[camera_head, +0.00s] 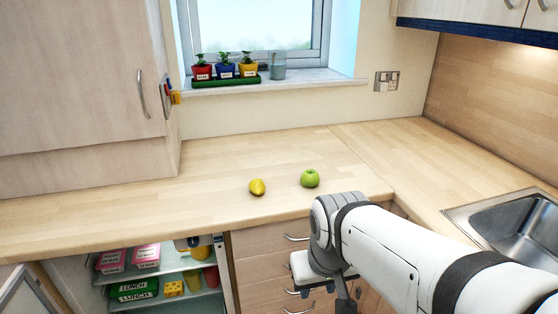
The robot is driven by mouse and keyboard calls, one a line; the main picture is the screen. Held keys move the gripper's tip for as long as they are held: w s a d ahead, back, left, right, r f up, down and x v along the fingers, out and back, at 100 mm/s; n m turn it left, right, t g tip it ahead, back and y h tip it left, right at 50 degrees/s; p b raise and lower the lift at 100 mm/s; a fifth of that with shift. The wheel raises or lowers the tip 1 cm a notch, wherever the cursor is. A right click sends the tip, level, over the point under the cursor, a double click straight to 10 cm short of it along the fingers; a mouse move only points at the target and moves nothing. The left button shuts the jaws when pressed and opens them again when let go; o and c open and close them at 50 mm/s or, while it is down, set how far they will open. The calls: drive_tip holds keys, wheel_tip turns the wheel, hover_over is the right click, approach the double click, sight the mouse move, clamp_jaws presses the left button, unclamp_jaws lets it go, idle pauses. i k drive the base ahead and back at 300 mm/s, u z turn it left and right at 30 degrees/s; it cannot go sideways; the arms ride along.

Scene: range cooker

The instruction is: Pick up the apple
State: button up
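A green apple (310,178) sits on the wooden countertop (230,165), right of a yellow fruit. My arm comes in from the lower right, in front of the counter. My gripper (345,305) hangs at its end, low in front of the drawers and below the counter's front edge. It is well apart from the apple. Its fingertips are too small and partly cut off by the view to tell whether they are open.
The yellow fruit (257,187) lies close to the apple's left. A sink (510,228) is at the right. Drawers (275,262) and an open fridge (165,275) are below the counter. Potted plants (225,70) stand on the windowsill. The counter behind the apple is clear.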

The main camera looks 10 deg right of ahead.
sight(309, 178)
drive_tip(key=i, duration=0.9)
drive_tip(key=u, duration=0.05)
